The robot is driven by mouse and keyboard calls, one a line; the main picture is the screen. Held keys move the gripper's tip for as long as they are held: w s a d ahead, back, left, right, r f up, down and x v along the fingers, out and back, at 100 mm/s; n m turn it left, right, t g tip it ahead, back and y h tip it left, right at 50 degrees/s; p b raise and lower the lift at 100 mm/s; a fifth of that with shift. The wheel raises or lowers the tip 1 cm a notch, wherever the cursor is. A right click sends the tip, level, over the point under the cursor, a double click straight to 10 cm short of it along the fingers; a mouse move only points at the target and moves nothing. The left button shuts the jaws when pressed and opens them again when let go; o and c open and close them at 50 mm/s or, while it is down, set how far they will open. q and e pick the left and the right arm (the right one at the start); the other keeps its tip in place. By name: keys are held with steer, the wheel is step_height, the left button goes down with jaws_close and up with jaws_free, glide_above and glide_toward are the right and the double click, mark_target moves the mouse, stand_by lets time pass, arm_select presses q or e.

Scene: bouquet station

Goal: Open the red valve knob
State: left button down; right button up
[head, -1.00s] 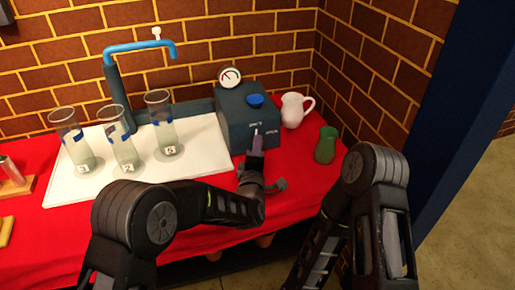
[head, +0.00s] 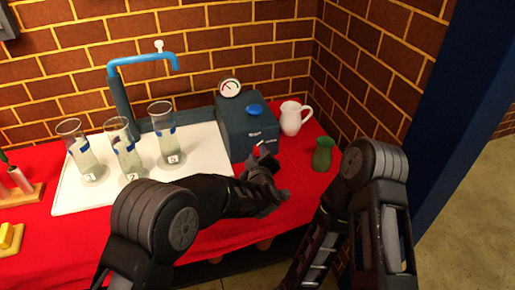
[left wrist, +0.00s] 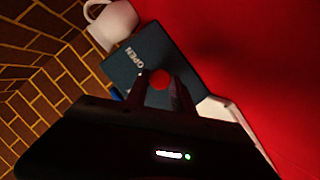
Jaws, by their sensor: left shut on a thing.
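The red valve knob (left wrist: 160,80) is on the front of a dark teal box (head: 236,136), beside the word OPEN. The box also shows in the left wrist view (left wrist: 150,52). My left gripper (left wrist: 162,88) is shut on the red knob, with one finger on each side of it. In the head view the left gripper (head: 262,158) is at the box's front face and covers most of the knob; only a small bit of red shows. My right arm is at the lower right of the head view, and its gripper is not seen.
A blue knob (head: 254,109) and a round gauge (head: 230,88) are on the box. A white pitcher (head: 290,120) and a green vase (head: 322,155) stand to its right. Several glass cylinders stand on a white tray (head: 208,165) under a blue faucet (head: 145,57).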

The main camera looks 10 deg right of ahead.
arm_select(q)
steer(key=m+p, duration=0.1)
steer(key=p, duration=0.1)
steer(key=m+y+p, duration=0.1)
steer(key=p, duration=0.1)
steer(key=shift+d+r+m+g+y, duration=0.2)
steer(key=shift+r+m+g+y, duration=0.1)
steer(key=shift+r, duration=0.05)
steer(key=shift+f+m+y+p, duration=0.1)
steer(key=shift+m+y+p, duration=0.45)
steer(key=shift+p, duration=0.45)
steer(key=shift+d+f+m+y+p, duration=0.1)
steer(key=shift+m+y+p, duration=0.5)
steer(key=shift+m, duration=0.25)
steer(key=c, duration=1.1)
jaws_free()
steer(key=shift+s, duration=0.1)
steer(key=v, duration=0.7)
steer(key=shift+s+r+b, duration=0.2)
steer(key=shift+s+b, duration=0.05)
steer(key=shift+b, duration=0.15)
